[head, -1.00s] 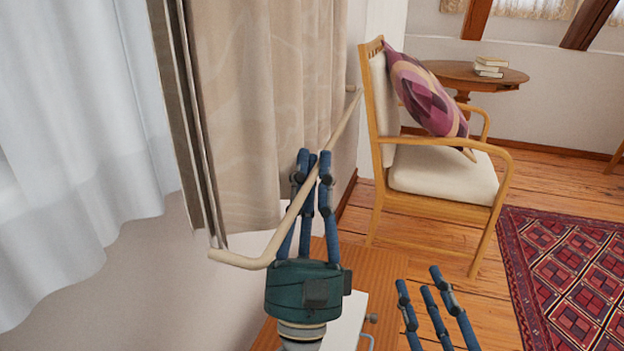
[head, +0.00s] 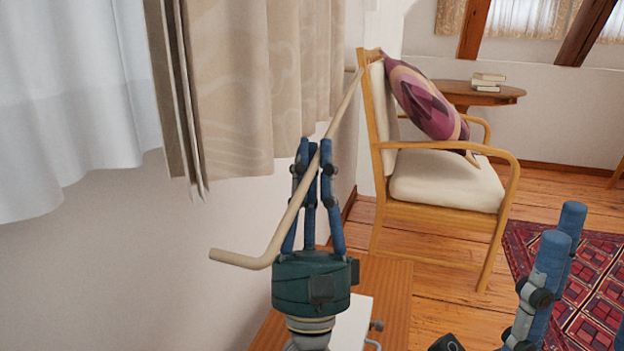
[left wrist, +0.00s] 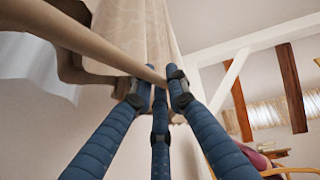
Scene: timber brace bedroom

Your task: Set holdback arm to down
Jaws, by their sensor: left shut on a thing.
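The holdback arm is a long beige rod (head: 297,203) with a bent free end at lower left. It runs up and away to the wall beside the chair, slanting downward toward me. My left gripper (head: 314,160) is shut on the rod, its fingers pointing up on both sides of it. The left wrist view also shows the rod (left wrist: 95,48) passing between the fingers of the left gripper (left wrist: 158,85). The rod's free end hangs below the curtain hem. My right gripper (head: 560,240) is partly in view at lower right, fingers apart and empty.
A beige curtain (head: 255,90) and a white sheer curtain (head: 70,100) hang at the left. A wooden chair (head: 440,185) with a purple cushion (head: 422,100) stands beyond the rod. A wooden surface (head: 385,290) lies below my left gripper.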

